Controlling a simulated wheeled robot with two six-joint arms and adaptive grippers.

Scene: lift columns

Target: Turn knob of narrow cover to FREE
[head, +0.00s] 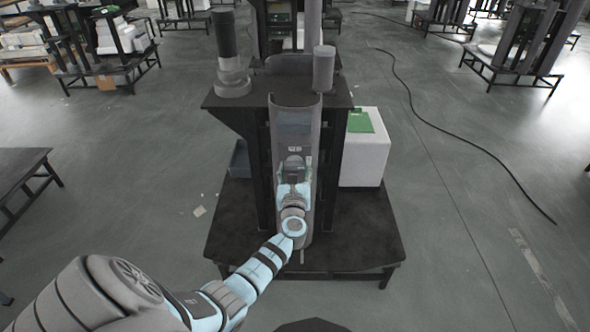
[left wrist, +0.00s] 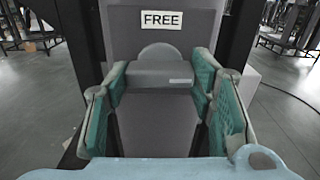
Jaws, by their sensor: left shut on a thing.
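The narrow cover (head: 292,116) is a tall grey curved panel on the front of the dark lift column. In the left wrist view, its flat face (left wrist: 158,132) carries a white label reading FREE (left wrist: 162,19). Below the label is the knob (left wrist: 158,74), a dark grey bar on a round base, lying level across the picture. A small pale mark shows near the bar's right end. My left gripper (head: 293,170) is at the cover's front. In the wrist view its green-padded fingers (left wrist: 161,80) are shut on the knob's two ends. The gripper hides the knob in the head view. My right gripper is not in view.
The column stands on a low dark platform (head: 345,232). A white box with a green top (head: 363,158) is on its right, and a blue bin (head: 239,160) is on its left. A dark table (head: 20,172) stands at far left. The floor to the right is open, with a cable (head: 436,131).

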